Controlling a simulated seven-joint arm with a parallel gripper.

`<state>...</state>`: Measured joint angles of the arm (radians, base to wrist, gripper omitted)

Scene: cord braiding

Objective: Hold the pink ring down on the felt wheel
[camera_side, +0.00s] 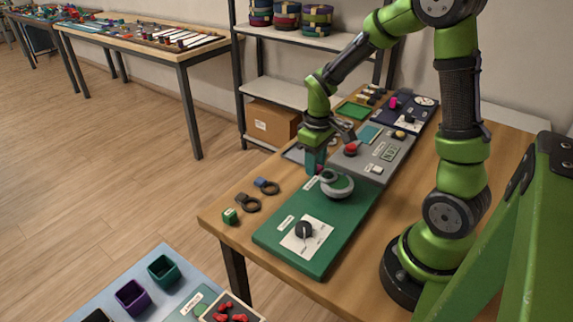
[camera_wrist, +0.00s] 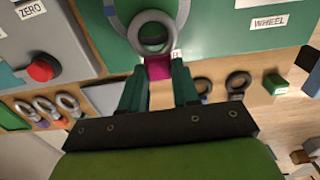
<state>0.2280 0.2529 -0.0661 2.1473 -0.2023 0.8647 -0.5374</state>
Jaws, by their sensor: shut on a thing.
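The pink ring is a grey ring with a magenta block on one side. In the wrist view the ring (camera_wrist: 152,32) lies over the felt wheel (camera_wrist: 112,14), which has a grey rim and green top. My gripper (camera_wrist: 160,72) is shut on the magenta block, one green finger on each side. In the side view my gripper (camera_side: 316,170) points down at the left edge of the wheel (camera_side: 342,192), and the ring (camera_side: 327,175) shows over the wheel's far left part. I cannot tell whether the ring presses on the felt.
Two loose rings (camera_side: 248,203) and a green cube (camera_side: 230,216) lie left of the board. A grey panel with a red button (camera_wrist: 41,69) is close by.

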